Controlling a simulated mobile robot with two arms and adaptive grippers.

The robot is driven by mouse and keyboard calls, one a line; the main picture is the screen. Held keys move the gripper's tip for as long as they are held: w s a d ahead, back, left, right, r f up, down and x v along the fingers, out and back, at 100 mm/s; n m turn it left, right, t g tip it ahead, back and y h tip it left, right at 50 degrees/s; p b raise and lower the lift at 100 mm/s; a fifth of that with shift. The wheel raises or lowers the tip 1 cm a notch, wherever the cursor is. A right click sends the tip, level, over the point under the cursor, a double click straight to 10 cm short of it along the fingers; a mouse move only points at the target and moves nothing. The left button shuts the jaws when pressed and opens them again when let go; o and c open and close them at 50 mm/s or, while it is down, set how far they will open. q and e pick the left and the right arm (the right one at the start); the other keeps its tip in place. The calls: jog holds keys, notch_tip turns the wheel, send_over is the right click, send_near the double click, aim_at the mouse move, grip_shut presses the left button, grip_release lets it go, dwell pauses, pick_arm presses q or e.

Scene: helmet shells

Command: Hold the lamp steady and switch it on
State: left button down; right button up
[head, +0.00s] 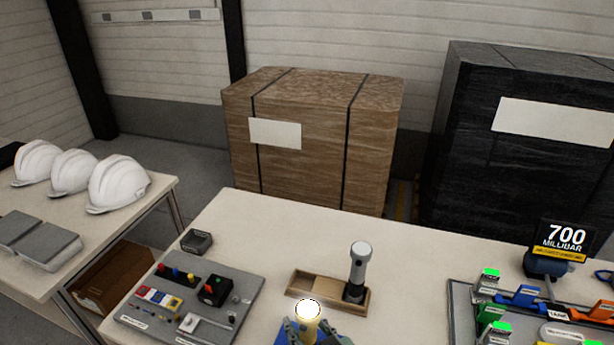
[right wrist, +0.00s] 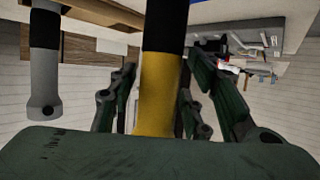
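A yellow lamp (head: 307,311) with a bright, glowing white top stands upright at the bottom middle of the head view. Its yellow and black body (right wrist: 160,85) crosses the middle of the right wrist view. My right gripper (head: 318,334) is at the lamp, low in the head view. Its dark green fingers (right wrist: 160,90) lie on both sides of the yellow body in the right wrist view. I cannot tell whether they touch it. The lamp's lower part is hidden in the head view. My left gripper is not in view.
A grey torch (head: 359,265) stands in a wooden tray (head: 303,284) close behind the lamp. A grey panel (head: 232,320) with small parts lies left, near a dark box (head: 196,242). Coloured clamps (head: 525,297) and a pressure display (head: 565,240) stand right. White helmets (head: 120,184) sit on another table.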

jog(key=shift+o, duration=0.4)
jog(key=p+v, duration=0.3)
jog(key=v, duration=1.6)
jog(key=shift+p, duration=0.4)
jog(key=shift+d, duration=0.1)
jog(key=p+v, duration=0.4)
jog(key=v, duration=0.5)
jog(key=shift+p, duration=0.3)
jog(key=shift+f, duration=0.1)
